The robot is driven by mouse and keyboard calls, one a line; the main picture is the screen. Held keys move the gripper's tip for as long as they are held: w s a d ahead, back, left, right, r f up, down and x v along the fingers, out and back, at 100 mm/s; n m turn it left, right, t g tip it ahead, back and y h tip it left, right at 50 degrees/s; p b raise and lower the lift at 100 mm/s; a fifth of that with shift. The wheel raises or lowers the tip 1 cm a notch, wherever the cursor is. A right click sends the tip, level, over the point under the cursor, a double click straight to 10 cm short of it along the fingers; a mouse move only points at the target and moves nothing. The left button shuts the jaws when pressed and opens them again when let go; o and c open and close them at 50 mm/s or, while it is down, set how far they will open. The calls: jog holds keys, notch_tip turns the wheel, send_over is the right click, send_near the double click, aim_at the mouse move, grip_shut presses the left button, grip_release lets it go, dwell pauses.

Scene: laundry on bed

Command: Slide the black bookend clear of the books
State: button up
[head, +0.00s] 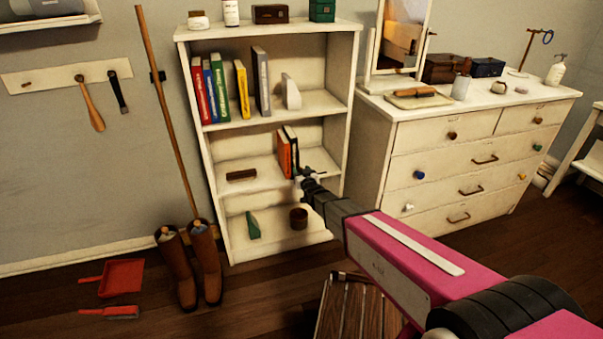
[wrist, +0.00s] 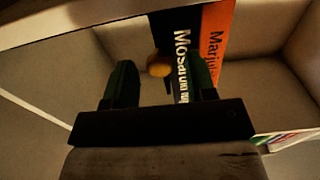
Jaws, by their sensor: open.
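My gripper (head: 303,174) reaches into the middle shelf, at the right side of a short row of books. In the wrist view its two dark fingers (wrist: 163,75) are apart. A rounded yellow-orange knob (wrist: 160,66) with a dark part under it shows between them; it may belong to the black bookend, but I cannot make out its shape. A black book (wrist: 182,32) and an orange book (wrist: 216,30) stand just beyond the right finger, which overlaps the black one. In the head view the orange book (head: 284,153) and black book (head: 291,141) stand left of my gripper, which hides the bookend's place.
The white bookcase (head: 222,196) has side walls and shelves close around my gripper. A dark brown block (head: 241,175) lies left on the same shelf, with bare shelf before the books. Above are more books and a white bookend (head: 291,92); below, a green wedge (head: 253,226) and brown pot (head: 298,218).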

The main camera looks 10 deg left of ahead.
grip_shut()
jog(key=w+d, duration=0.6)
jog(key=d, duration=0.4)
jog(key=shift+w+d, duration=0.1)
grip_release()
jog(key=v, duration=1)
jog(key=shift+s+d, duration=0.2)
jog(key=shift+s, duration=0.15)
jog(key=shift+d, duration=0.1)
